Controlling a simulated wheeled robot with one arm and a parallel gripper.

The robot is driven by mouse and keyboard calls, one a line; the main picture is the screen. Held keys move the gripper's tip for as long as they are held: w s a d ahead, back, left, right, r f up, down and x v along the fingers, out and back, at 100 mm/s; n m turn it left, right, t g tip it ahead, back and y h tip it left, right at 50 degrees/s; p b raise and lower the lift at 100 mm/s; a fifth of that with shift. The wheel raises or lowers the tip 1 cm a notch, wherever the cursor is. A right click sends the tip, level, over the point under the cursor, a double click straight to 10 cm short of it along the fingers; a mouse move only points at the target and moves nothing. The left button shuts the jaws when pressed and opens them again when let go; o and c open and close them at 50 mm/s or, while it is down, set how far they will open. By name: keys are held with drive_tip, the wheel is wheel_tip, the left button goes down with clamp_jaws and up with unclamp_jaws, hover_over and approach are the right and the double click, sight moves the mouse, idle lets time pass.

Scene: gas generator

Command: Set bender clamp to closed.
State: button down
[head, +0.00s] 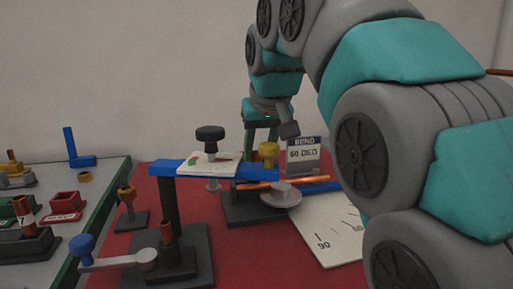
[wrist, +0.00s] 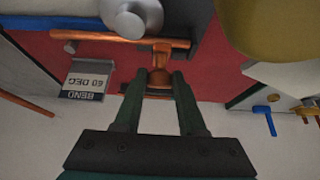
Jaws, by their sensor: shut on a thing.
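A copper rod (wrist: 110,38) lies close to that piece.
A sign reading BEND 60 DEG (head: 303,155) stands right of my gripper. A white angle plate (head: 325,232) lies in front. A crank with a blue knob (head: 82,245) sticks out at front left. The grey left table (head: 95,200) holds several small parts.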

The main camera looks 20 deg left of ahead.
drive_tip(key=shift+s+d+f+b, duration=0.25)
drive_tip(key=shift+s+d+f, duration=0.05)
drive_tip(key=shift+s+f, duration=0.25)
drive_tip(key=shift+s+d+f+b, duration=0.25)
drive_tip(key=shift+s+f, duration=0.15)
drive_tip(key=shift+f, duration=0.25)
drive_tip(key=c, duration=0.5)
unclamp_jaws()
drive_tip(key=v, duration=0.8)
